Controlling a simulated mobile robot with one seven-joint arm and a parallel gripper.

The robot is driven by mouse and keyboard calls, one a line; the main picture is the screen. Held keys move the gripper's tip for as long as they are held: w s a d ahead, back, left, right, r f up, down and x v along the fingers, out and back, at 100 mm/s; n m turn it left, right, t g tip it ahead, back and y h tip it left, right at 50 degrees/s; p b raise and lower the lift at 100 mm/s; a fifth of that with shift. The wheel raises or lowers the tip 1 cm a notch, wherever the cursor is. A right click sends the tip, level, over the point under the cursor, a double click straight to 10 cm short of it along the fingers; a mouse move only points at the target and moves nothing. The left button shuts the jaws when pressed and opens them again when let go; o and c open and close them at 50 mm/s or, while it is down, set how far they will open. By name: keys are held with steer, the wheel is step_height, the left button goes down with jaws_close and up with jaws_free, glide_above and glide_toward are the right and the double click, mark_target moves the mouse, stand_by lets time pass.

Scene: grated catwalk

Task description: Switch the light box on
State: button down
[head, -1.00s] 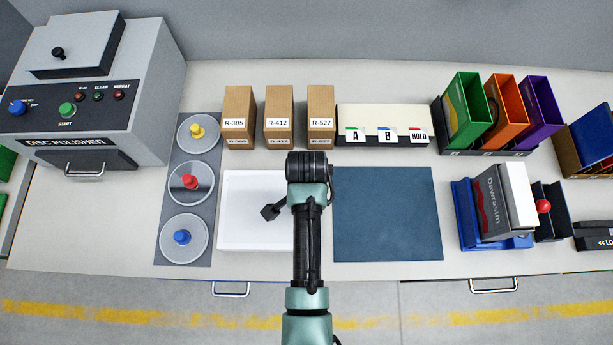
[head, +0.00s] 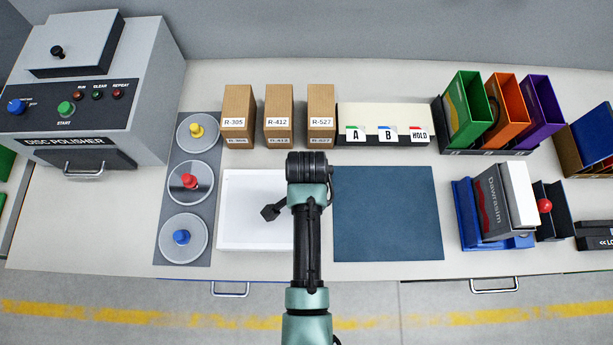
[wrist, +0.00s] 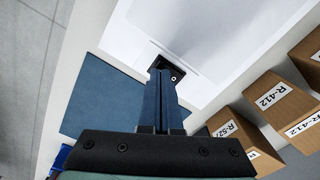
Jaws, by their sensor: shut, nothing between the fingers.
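The light box is a flat white panel (head: 250,225) on the bench, left of the blue mat; my arm covers its right edge in the head view. In the wrist view it shows as a white panel (wrist: 215,35) with a small black switch piece (wrist: 176,76) bearing a pale round mark, at its edge near the mat. I cannot tell whether the panel is lit. My gripper (wrist: 160,74) is shut and empty, its fingertips at the switch piece and partly covering it; contact is unclear. In the head view my arm hides the fingertips.
The blue mat (head: 388,215) lies right of the light box. Brown boxes (head: 278,108) and a tray with A, B and HOLD labels (head: 384,115) stand behind. Round dishes with coloured knobs (head: 190,205) are close on the left.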

steer(key=shift+f+b, duration=0.4)
steer(key=shift+f, duration=0.25)
steer(key=shift+r, duration=0.1)
step_height(320, 180, up, 7)
steer(key=p, duration=0.7)
steer(key=shift+p, duration=0.3)
stand_by(0.5)
